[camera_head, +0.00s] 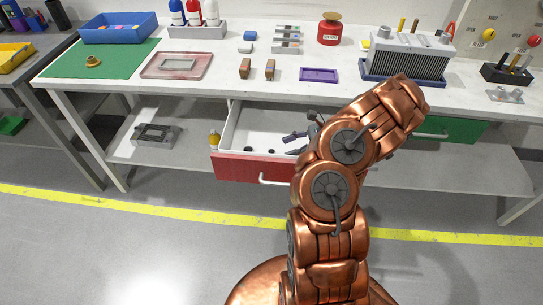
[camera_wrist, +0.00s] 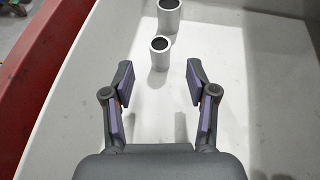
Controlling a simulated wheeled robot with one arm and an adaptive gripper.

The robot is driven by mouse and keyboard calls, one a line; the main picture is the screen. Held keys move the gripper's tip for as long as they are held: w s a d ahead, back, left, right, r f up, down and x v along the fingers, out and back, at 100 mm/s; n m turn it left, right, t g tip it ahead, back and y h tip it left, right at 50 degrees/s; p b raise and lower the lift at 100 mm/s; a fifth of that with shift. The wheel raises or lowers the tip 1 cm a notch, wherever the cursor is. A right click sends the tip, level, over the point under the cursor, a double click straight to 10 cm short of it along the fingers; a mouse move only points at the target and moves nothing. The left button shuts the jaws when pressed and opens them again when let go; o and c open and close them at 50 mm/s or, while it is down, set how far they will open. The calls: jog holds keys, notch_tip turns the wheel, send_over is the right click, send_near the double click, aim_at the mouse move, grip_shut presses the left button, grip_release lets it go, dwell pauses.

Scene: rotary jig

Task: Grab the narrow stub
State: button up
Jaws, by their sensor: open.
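Two white hollow stubs with dark openings stand upright in the open red-fronted drawer (camera_head: 250,170). In the wrist view the narrow stub (camera_wrist: 160,54) is the nearer, smaller one, ahead of my gripper's fingertips and roughly centred between them. The wider stub (camera_wrist: 169,17) stands just beyond it, cut by the top edge of the view. My gripper (camera_wrist: 160,78) is open and empty, with a finger to either side and no contact visible. In the head view my gripper (camera_head: 295,140) is partly hidden by my arm, over the drawer's right part.
The drawer's red front wall (camera_wrist: 50,50) runs along the left of the wrist view. The white drawer floor around the stubs is mostly clear. Above the drawer, the workbench (camera_head: 215,92) holds a purple tray (camera_head: 319,75) and a finned block (camera_head: 407,58).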

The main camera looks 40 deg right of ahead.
aim_at(273, 152)
jog(key=shift+r+p+x, duration=0.15)
jog(key=shift+p+x, duration=0.1)
jog(key=shift+x, duration=1.15)
jog(key=shift+r+p+x, duration=0.2)
jog(key=shift+p+x, duration=0.05)
jog(key=shift+x, duration=1.1)
jog(key=shift+a, duration=0.15)
grip_shut()
